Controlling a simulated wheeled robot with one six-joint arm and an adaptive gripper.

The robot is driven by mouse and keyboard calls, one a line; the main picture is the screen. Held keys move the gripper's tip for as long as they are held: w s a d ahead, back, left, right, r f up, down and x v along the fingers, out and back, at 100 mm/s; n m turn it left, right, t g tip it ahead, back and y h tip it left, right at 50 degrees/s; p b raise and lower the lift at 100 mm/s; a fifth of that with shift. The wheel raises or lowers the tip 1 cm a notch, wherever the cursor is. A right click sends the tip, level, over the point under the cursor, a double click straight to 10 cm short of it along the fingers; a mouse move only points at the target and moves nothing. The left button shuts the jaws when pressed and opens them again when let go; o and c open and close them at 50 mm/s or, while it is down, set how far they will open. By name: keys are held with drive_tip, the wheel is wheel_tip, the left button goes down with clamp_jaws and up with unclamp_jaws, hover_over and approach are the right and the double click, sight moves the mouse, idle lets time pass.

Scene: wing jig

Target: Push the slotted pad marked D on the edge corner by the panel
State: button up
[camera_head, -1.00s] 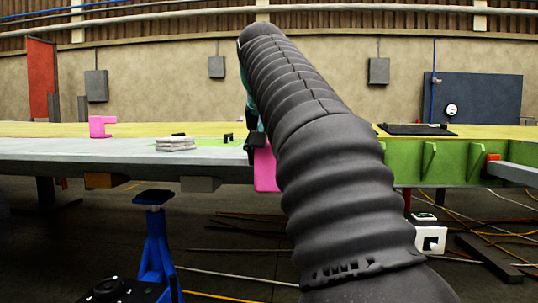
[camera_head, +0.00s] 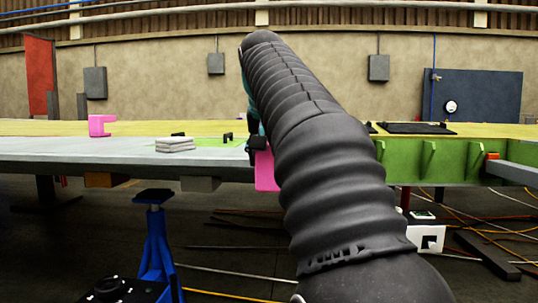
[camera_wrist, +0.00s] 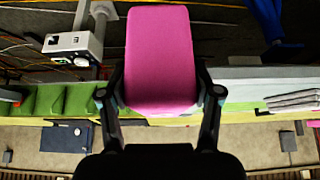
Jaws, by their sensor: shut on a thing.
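A pink pad (camera_wrist: 160,55) is held between the two fingers of my gripper (camera_wrist: 160,93) in the wrist view, its broad face towards the camera. In the head view the same pad (camera_head: 265,172) hangs at the front edge of the long panel (camera_head: 90,149), partly behind my arm. I cannot tell whether it touches the edge. Its slot and any letter D are not visible. My gripper (camera_head: 256,143) is mostly hidden by my arm there. A second pink piece (camera_head: 101,125), with a notch open to the right, sits on the panel at left.
Folded grey cloths (camera_head: 175,145) lie on the panel left of my gripper. Small black clips (camera_head: 227,138) stand near them. Green ribbed framework (camera_head: 450,160) runs to the right, with a black mat (camera_head: 416,128) on top. A blue stand (camera_head: 154,240) is below.

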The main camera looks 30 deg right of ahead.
drive_tip(key=shift+w+d+f, duration=0.1)
drive_tip(key=shift+w+d, duration=0.35)
drive_tip(key=shift+w, duration=0.2)
drive_tip(key=shift+w+d, duration=0.4)
drive_tip(key=shift+w, duration=0.25)
drive_tip(key=shift+w+d, duration=0.2)
drive_tip(key=shift+w, duration=0.05)
drive_tip(key=shift+w+d, duration=0.1)
drive_tip(key=shift+w, duration=0.05)
drive_tip(key=o, duration=1.2)
drive_tip(key=shift+v, duration=3.6)
